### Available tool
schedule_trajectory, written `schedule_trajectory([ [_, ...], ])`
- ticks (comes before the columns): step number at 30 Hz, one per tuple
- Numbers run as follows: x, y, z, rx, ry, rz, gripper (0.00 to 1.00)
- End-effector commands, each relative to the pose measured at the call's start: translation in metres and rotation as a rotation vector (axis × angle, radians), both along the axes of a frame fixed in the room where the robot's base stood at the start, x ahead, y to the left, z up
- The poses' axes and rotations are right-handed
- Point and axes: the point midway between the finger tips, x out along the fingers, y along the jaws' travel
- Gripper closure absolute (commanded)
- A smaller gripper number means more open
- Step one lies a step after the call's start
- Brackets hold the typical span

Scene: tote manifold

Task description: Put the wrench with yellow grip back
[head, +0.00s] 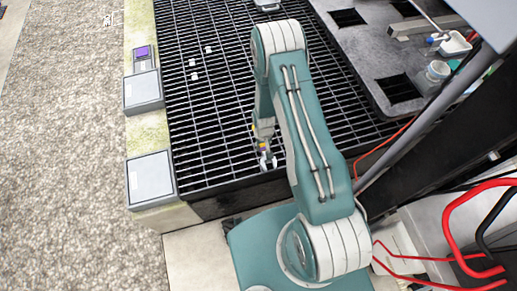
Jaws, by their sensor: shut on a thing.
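My gripper (266,157) hangs at the end of my folded arm, low over the near edge of the black grating. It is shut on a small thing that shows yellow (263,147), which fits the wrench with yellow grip. Pale metal shows just below the yellow, and I cannot tell whether it is wrench or fingertip. My forearm hides most of the grip, and the wrench's full shape is too small to make out.
The black grating (215,110) carries several small white pieces (194,77) at the left. Grey boxes (150,178) line its left ledge. A grey panel with square openings (365,50) stands at the right, with a small jar (434,74). Red cables (455,225) run at lower right.

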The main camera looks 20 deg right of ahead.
Motion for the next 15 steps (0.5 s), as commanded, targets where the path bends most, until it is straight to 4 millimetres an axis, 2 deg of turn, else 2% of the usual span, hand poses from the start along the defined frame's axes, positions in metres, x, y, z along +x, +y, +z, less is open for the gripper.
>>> schedule_trajectory([
  [1, 0.003, 0.005, -0.008, 0.0, 0.001, 0.003, 1.0],
  [8, 0.015, 0.016, -0.027, 0.0, 0.001, 0.002, 1.0],
  [12, 0.014, 0.014, -0.047, 0.001, 0.002, 0.0, 1.0],
  [15, 0.014, 0.014, -0.054, 0.001, 0.0, -0.001, 1.0],
])
